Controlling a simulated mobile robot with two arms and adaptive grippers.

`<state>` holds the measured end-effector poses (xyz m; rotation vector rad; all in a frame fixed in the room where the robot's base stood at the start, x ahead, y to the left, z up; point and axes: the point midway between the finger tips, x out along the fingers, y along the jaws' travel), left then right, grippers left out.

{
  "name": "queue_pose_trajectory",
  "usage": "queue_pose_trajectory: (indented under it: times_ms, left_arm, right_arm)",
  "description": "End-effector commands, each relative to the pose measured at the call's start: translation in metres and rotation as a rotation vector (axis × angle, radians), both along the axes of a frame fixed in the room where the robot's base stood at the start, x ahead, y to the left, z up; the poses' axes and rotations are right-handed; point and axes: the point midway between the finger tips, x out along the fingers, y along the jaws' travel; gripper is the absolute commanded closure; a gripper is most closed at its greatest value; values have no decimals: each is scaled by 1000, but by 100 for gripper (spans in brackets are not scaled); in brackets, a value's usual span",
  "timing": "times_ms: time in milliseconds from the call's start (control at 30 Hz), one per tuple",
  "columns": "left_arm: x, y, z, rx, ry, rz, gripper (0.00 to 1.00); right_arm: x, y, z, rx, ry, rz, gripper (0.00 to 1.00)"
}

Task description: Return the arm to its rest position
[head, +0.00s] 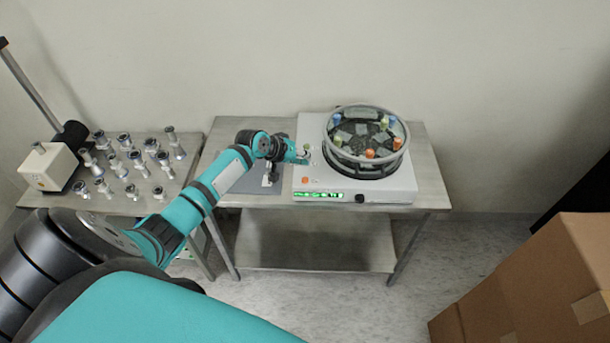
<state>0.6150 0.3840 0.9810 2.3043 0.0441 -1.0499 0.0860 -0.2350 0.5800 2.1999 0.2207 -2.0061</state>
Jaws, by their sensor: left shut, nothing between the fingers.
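My left arm reaches in from the left across the front of the steel table (432,185). My left gripper (303,160) is at the left edge of the white machine (398,184), beside its round chamber. It is shut with nothing held; its fingertips are small in the picture, and I cannot tell whether they touch the machine. The round chamber has a clear rim (327,150) and holds several small coloured pieces on a dark plate. My right gripper is not in view.
A second steel table (150,201) at the left carries several metal fittings and a white box with a black cylinder (48,166). Cardboard boxes (560,275) stand at the lower right. A grey mat (250,188) lies under my wrist. Floor before the table is clear.

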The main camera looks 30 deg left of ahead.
Motion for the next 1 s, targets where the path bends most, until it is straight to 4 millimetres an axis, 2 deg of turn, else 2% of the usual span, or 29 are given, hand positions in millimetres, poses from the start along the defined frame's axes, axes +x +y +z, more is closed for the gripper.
queue_pose_trajectory:
  times_ms: [767, 867, 967, 1000]
  left_arm:
    - [-3, -4, -4, 4, 6, -10, 100]
    - [-19, -25, -15, 34, 31, -66, 100]
    - [-56, -65, -34, 96, 80, -177, 100]
    - [-76, -85, -41, 130, 104, -233, 100]
  right_arm:
    - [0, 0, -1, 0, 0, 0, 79]
    - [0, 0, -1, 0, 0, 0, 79]
    - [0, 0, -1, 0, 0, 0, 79]
    - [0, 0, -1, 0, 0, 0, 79]
